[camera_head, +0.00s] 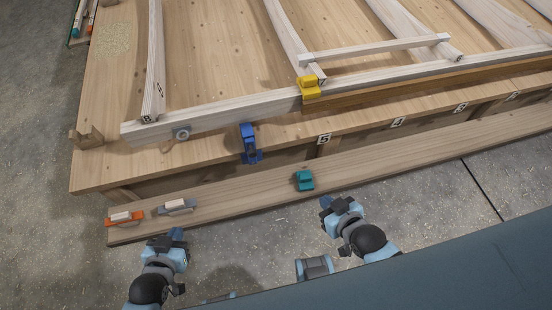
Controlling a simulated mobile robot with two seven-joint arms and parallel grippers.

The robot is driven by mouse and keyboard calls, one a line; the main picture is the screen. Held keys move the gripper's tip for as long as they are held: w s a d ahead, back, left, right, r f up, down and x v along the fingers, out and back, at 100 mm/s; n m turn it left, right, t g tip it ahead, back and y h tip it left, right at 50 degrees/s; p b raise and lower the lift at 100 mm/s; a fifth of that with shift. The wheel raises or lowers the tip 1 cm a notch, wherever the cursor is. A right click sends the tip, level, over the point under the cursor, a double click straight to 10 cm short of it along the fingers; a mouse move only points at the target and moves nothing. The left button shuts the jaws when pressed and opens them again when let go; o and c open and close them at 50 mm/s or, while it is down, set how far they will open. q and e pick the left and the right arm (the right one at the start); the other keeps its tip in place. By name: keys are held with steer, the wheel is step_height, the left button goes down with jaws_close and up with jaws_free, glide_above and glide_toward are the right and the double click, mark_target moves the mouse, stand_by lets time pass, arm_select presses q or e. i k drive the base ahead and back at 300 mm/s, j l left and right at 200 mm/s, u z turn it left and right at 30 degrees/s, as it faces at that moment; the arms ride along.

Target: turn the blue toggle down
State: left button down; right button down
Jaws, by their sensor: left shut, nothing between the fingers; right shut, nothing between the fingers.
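The blue toggle (249,144) is on the front edge of the wooden workbench, left of the number 5 label. Its tall part stands up against the front rail, with a wider blue base below. My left gripper (176,234) is at the lower left, below and left of the toggle and well apart from it. It is shut and empty. My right gripper (326,203) is at the lower middle, below and right of the toggle, also apart from it. It is shut and empty.
A lower plank (400,150) runs along the bench front. It bears a teal block (304,181), an orange tool (124,218) and a grey tool (178,207). A yellow clamp (309,87) and a grey round fitting (182,133) sit on the pale front rail (225,112).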

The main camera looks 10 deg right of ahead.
mark_target(252, 154)
steer(key=k+l, duration=0.1)
steer(key=l, duration=0.3)
steer(key=k+l, duration=0.1)
steer(key=l, duration=0.3)
steer(key=l+u, duration=0.1)
steer(key=l, duration=0.3)
steer(key=k+l, duration=0.15)
steer(key=l, duration=0.25)
steer(key=k+l, duration=0.1)
steer(key=l, duration=0.3)
steer(key=k+l, duration=0.1)
steer(key=l, duration=0.3)
steer(key=k+l+u, duration=0.1)
steer(key=l, duration=0.3)
steer(key=k+l, duration=0.15)
steer(key=l, duration=0.25)
steer(key=i+j, duration=0.6)
steer(key=i, duration=0.2)
